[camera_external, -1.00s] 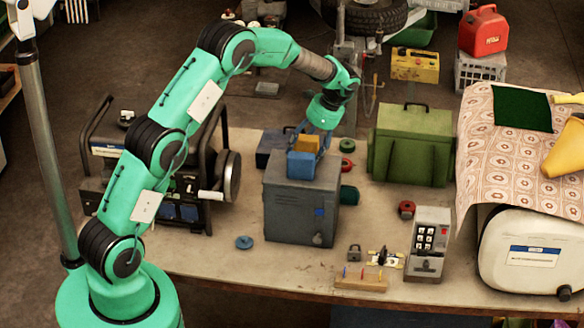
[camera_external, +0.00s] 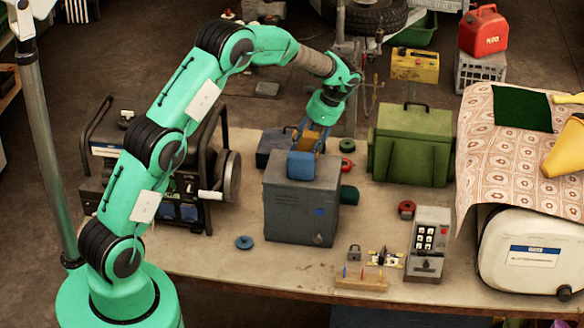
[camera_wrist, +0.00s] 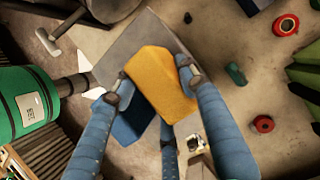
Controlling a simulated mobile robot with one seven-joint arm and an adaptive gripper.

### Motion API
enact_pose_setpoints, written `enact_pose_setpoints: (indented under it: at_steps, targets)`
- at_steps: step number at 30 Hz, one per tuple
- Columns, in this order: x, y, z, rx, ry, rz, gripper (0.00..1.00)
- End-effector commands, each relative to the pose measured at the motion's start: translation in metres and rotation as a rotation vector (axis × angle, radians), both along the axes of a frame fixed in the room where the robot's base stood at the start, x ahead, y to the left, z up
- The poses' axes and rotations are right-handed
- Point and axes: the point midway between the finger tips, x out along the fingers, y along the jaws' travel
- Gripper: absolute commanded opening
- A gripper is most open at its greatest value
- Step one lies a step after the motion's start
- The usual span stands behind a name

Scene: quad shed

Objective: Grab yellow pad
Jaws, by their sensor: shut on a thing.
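The yellow pad (camera_external: 310,138) is above the grey metal box (camera_external: 300,212) on the workbench, just behind a blue block (camera_external: 301,165) on the box's top. In the wrist view the yellow pad (camera_wrist: 162,82) is an orange-yellow slab, with the blue block (camera_wrist: 131,120) partly hidden below it. My gripper (camera_external: 308,134) reaches down from behind. Its blue fingers are shut on the pad from both sides, as my gripper (camera_wrist: 155,78) shows in the wrist view. I cannot tell whether the pad touches the blue block or the box.
A green case (camera_external: 409,146) stands to the right, with red tape rolls (camera_external: 406,208) nearby. A black-framed generator (camera_external: 180,190) stands to the left. A keypad device (camera_external: 428,245) and a padlock (camera_external: 354,253) are at the front. The bench front left of these is mostly clear.

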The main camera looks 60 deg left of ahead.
Motion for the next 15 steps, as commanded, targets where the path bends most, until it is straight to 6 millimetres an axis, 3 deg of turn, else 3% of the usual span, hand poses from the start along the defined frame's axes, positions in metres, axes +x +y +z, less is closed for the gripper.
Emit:
enact_pose_setpoints:
  at_steps: [15]
  targets:
    - [0.001, 0.0, 0.074, 0.001, -0.002, -0.001, 0.31]
